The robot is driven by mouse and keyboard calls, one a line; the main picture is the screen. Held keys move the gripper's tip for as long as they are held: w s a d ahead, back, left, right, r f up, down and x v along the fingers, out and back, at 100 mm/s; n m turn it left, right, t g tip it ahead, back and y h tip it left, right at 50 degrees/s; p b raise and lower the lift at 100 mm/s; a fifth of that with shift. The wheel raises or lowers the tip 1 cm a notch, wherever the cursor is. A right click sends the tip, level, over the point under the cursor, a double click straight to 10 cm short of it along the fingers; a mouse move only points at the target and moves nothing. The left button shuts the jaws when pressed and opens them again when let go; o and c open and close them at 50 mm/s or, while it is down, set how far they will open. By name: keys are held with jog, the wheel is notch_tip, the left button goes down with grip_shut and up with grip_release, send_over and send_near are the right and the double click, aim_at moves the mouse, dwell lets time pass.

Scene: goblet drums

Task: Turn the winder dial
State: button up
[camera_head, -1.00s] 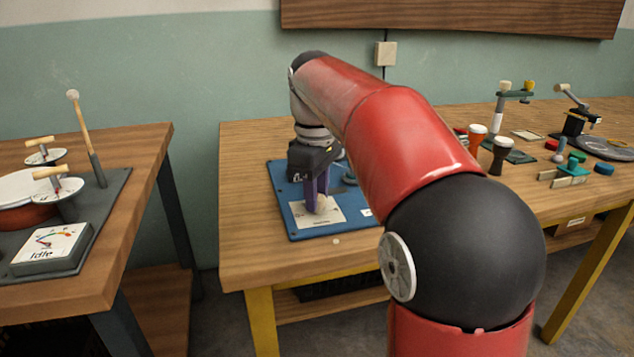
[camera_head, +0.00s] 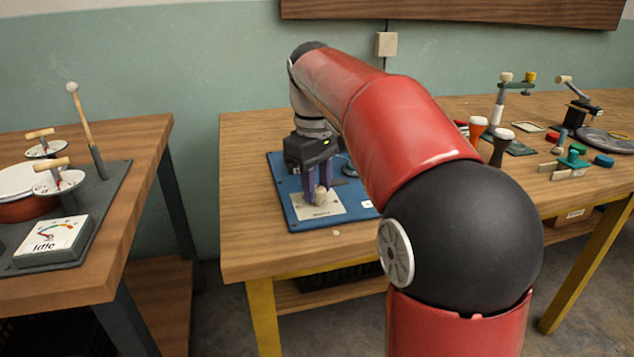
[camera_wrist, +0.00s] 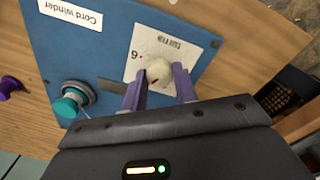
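The winder dial is a whitish round knob (camera_wrist: 158,72) with a small red mark, on a white card with print and a "6" on the blue cord winder board (camera_wrist: 105,27). The knob also shows in the head view (camera_head: 320,196), low at the purple fingertips. My gripper (camera_wrist: 160,76) points down at the dial, one finger on each side of the knob. The fingers stand about a knob's width apart and appear to be closed on it. The exact contact is partly hidden.
A teal and grey knob (camera_wrist: 72,100) and a label (camera_wrist: 70,12) reading "Cord winder" are on the same board. Goblet drums (camera_head: 477,132) and small tools stand on the table's right part. A separate table (camera_head: 120,200) at the left holds a gauge reading "Idle" (camera_head: 52,240).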

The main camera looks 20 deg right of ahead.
jog(key=o, duration=0.4)
jog(key=shift+o, duration=0.2)
notch_tip(320, 180, up, 8)
jog(key=shift+a+f, duration=0.15)
jog(key=shift+s, duration=0.1)
